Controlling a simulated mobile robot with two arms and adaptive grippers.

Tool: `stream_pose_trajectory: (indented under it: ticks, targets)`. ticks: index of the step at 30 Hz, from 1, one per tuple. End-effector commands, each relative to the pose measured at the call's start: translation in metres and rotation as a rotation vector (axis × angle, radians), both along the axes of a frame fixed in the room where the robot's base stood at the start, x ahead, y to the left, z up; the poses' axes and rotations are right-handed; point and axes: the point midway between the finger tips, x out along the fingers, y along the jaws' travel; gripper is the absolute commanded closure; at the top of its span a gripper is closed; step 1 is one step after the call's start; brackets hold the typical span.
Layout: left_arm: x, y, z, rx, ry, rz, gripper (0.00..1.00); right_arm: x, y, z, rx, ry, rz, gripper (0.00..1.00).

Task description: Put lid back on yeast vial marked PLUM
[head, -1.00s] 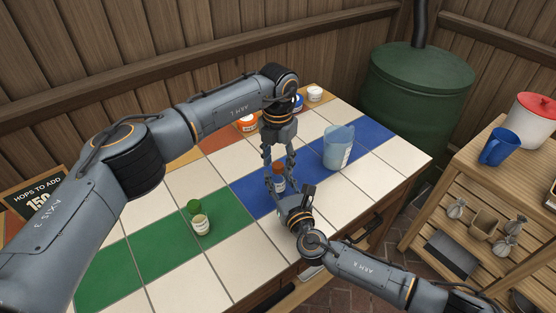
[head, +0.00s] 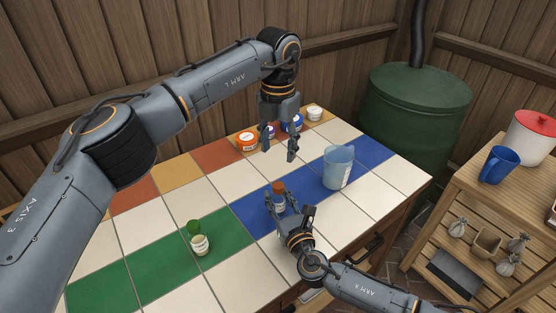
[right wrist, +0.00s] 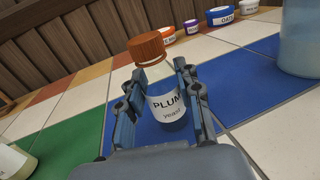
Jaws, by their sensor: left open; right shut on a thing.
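The yeast vial marked PLUM (right wrist: 165,102) stands upright on the blue tiles; it also shows in the head view (head: 280,205). Its rust-brown lid (right wrist: 147,48) sits on its mouth and shows in the head view (head: 278,187). My right gripper (right wrist: 157,82) is shut around the vial's body, below the lid; its fingers also show in the head view (head: 278,210). My left gripper (head: 279,153) is open and empty, raised above the table behind the vial and clear of the lid. Whether the lid is screwed tight cannot be seen.
A cream-labelled vial (head: 200,245) and a green lid (head: 193,227) are on the green tiles. A translucent blue jug (head: 338,168) stands right of the PLUM vial. An orange-red tub (head: 246,141), a blue tub (head: 291,123) and a white tub (head: 314,114) line the back.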

Motion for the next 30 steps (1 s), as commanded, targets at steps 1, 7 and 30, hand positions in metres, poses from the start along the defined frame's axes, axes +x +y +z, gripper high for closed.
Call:
stream_pose_trajectory:
  ticks: [1,7,30]
  targets:
    - [0.0,0.0,0.004,-0.001,-0.001,0.0,0.47,0.0,0.0,0.0,0.0,0.0,0.0,1.0]
    - [0.0,0.0,0.008,0.001,0.001,0.0,0.47,0.0,0.0,0.0,0.0,0.0,0.0,1.0]
    - [0.0,0.0,0.007,0.001,0.001,0.0,0.47,-0.015,-0.006,-0.001,0.001,0.001,0.0,0.4]
